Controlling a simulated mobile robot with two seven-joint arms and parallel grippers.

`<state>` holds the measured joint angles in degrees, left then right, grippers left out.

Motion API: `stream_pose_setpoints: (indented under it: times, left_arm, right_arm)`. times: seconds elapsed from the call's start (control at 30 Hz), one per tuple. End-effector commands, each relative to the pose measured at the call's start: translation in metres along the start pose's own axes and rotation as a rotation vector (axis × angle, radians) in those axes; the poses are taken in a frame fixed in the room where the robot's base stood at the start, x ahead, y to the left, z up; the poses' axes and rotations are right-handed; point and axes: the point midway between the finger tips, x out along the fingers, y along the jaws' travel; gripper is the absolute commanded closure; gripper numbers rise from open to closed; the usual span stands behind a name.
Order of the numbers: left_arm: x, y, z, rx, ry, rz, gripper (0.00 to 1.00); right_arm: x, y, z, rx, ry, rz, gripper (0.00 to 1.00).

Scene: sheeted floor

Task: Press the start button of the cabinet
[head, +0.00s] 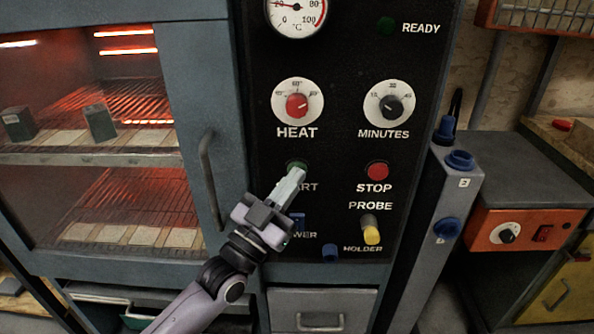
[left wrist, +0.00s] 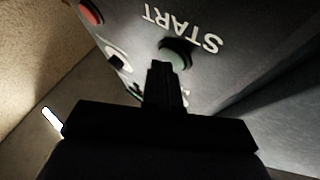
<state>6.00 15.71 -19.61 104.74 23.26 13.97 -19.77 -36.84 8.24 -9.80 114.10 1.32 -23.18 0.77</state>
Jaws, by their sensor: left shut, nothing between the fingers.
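The cabinet (head: 345,225) has a black control panel with a green start button (head: 297,167) above the START label, which is partly hidden by my gripper in the head view. In the left wrist view the green start button (left wrist: 176,52) shows just beyond the fingertips. My left gripper (head: 296,176) is shut and empty, its tips at or very close to the button's lower edge. I cannot tell whether they touch it. My right gripper is not in view.
A red stop button (head: 377,171) is to the right. The heat knob (head: 297,105) and minutes knob (head: 390,104) are above. A yellow-tipped probe (head: 371,230) sticks out at lower right. The oven door handle (head: 210,180) is left of the arm.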

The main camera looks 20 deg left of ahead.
Motion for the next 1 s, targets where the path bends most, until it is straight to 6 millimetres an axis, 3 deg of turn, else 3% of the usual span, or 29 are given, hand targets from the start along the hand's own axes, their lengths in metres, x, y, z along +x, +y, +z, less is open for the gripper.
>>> stream_pose_setpoints:
  times: [1.0]
  left_arm:
    - [-0.012,0.009,-0.009,0.000,0.000,0.000,1.00]
  right_arm:
    - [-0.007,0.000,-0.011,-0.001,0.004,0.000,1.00]
